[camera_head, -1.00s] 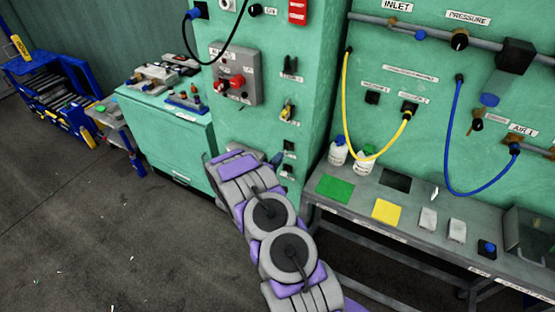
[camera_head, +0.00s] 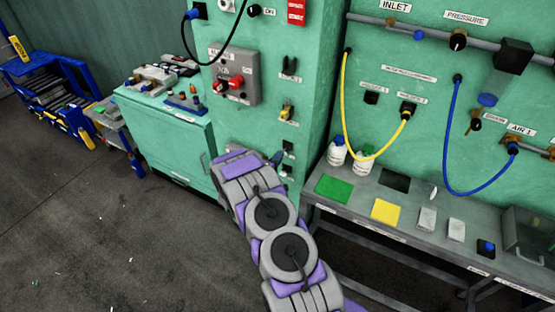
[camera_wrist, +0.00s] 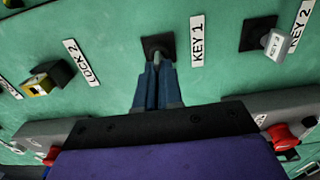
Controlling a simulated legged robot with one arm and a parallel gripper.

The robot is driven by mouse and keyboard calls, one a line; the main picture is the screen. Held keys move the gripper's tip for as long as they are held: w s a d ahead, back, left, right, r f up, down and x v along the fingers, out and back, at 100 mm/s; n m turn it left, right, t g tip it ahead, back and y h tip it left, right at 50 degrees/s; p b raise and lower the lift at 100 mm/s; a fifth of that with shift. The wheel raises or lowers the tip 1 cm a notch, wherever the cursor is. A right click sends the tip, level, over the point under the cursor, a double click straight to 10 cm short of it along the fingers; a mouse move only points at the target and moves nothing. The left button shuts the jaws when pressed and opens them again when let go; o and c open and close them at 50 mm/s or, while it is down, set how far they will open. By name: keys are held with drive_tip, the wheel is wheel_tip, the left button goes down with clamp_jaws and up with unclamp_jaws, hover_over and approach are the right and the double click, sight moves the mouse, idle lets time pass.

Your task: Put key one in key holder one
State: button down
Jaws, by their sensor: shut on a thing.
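In the wrist view, key holder one (camera_wrist: 151,43) is a black square on the green panel, beside the label KEY 1. My gripper (camera_wrist: 158,72), with blue-grey fingers, is right in front of it and shut on key one (camera_wrist: 157,57). Only a small grey bit of the key shows at the fingertips, against the black square. The fingers hide the rest, and I cannot tell how deep the key sits in the holder. In the head view my gripper (camera_head: 276,159) is at the lower part of the green cabinet, partly hidden by my arm.
In the wrist view, a grey key labelled KEY 2 (camera_wrist: 276,43) sits in its black holder to the right. A yellow piece (camera_wrist: 38,84) sits at a black block by LOCK 2 on the left. A grey bench (camera_head: 345,213) with bottles stands to the right in the head view.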

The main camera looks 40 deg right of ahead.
drive_tip(key=shift+w+d, duration=0.2)
drive_tip(key=shift+d, duration=0.4)
drive_tip(key=c, duration=1.2)
unclamp_jaws()
drive_tip(key=shift+a, duration=0.1)
drive_tip(key=p+v, duration=0.1)
drive_tip(key=v, duration=1.6)
drive_tip(key=shift+a+p, duration=0.15)
drive_tip(key=shift+p, duration=0.15)
drive_tip(key=shift+w, duration=0.1)
